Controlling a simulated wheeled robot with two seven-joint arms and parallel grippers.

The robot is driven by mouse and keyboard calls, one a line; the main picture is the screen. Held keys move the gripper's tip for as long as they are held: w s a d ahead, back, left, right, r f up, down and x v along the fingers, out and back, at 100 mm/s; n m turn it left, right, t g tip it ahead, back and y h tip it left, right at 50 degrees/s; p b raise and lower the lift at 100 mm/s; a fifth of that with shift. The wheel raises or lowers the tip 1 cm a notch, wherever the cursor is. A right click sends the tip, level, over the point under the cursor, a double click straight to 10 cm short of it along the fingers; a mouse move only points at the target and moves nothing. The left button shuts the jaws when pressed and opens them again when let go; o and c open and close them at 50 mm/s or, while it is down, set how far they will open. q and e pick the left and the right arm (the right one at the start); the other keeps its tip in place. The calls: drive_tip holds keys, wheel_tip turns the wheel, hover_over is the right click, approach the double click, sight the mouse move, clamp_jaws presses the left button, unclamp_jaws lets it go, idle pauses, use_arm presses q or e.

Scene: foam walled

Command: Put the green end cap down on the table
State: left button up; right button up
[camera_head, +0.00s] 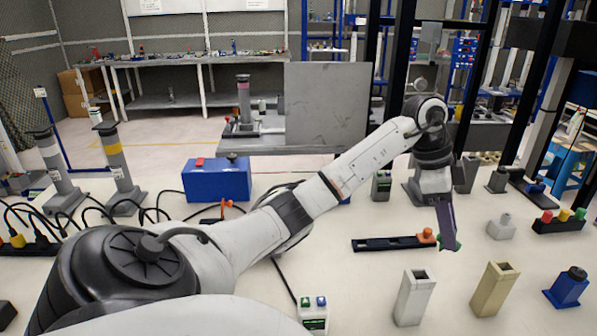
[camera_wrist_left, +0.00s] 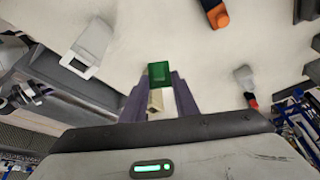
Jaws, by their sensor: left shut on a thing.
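The green end cap (camera_head: 457,243) is mostly hidden behind my left gripper (camera_head: 449,240) in the head view. In the left wrist view the green end cap (camera_wrist_left: 159,73) shows as a green block at the tips of the purple fingers of my left gripper (camera_wrist_left: 160,82). The gripper is shut on it and points down over the white table (camera_head: 365,275). I cannot tell whether the cap touches the table. My right gripper is not in view.
A black rail with an orange end piece (camera_head: 426,236) lies just left of the gripper. A white hollow post (camera_head: 414,300) and a beige one (camera_head: 494,290) stand nearer. A blue block (camera_head: 567,288) is at right. A grey fitting (camera_head: 501,228) stands beyond the gripper's right.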

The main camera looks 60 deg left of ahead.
use_arm(q)
drive_tip(key=n, duration=0.2)
drive_tip(key=a+n+t+y, duration=0.1)
drive_tip(key=n, duration=0.1)
drive_tip(key=a+f+n, duration=0.1)
drive_tip(key=n, duration=0.1)
drive_tip(key=shift+y, duration=0.3)
wheel_tip(320, 180, down, 10)
drive_tip(key=shift+r, duration=0.1)
drive_tip(key=o, duration=1)
drive_tip(key=shift+d, duration=0.1)
drive_tip(key=shift+r, duration=0.1)
drive_tip(key=p+v, duration=0.1)
drive_tip(key=v, duration=1)
drive_tip(key=shift+s+r, duration=0.3)
